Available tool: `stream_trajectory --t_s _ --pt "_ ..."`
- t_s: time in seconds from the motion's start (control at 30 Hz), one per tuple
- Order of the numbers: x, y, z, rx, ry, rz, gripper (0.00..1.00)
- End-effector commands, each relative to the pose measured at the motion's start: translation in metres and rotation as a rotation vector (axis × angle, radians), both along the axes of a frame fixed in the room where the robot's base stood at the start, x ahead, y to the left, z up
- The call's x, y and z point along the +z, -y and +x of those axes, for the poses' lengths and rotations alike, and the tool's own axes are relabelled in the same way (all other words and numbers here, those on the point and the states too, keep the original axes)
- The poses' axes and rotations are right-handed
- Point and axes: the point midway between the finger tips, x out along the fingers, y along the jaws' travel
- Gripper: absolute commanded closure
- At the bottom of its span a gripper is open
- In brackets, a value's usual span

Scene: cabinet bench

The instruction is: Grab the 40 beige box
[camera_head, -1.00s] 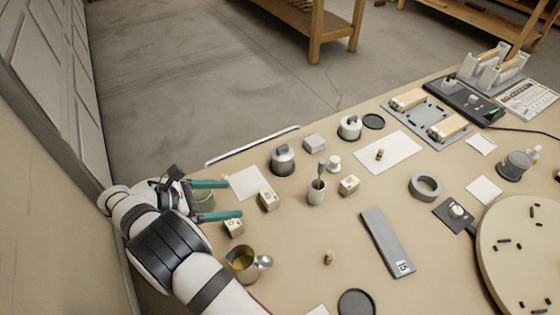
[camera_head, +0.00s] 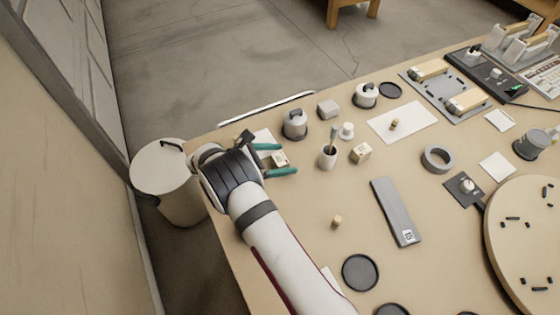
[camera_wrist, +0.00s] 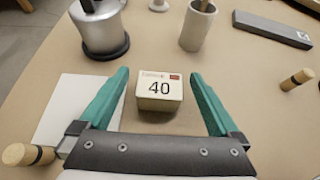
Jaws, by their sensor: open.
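The beige box marked 40 (camera_wrist: 159,88) stands on the bench between the two teal fingers of my gripper (camera_wrist: 160,95) in the wrist view. A gap shows on both sides of it, so the fingers do not touch it. In the head view the box (camera_head: 281,160) shows partly between the fingers of my gripper (camera_head: 279,159). My gripper is open and empty.
A grey lidded pot (camera_wrist: 99,27) and a cup with a brush (camera_wrist: 197,25) stand beyond the box. A white sheet (camera_wrist: 75,112) lies to its left. Another beige box (camera_head: 361,152) stands to the right. A grey bar (camera_head: 395,212) lies farther right.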

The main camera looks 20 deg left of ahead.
Motion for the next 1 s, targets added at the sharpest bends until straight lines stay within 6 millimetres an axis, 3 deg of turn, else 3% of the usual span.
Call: stream_trajectory --t_s 0.07,0.6,0.87,1.0 --pt "0.0 0.0 0.0 0.0 0.0 0.0 0.02" --pt "0.001 0.0 0.0 0.0 0.0 0.0 0.97" --pt "0.007 -0.001 0.0 0.0 0.002 0.002 0.98" --pt "0.041 -0.001 0.0 -0.001 0.004 0.004 0.98"
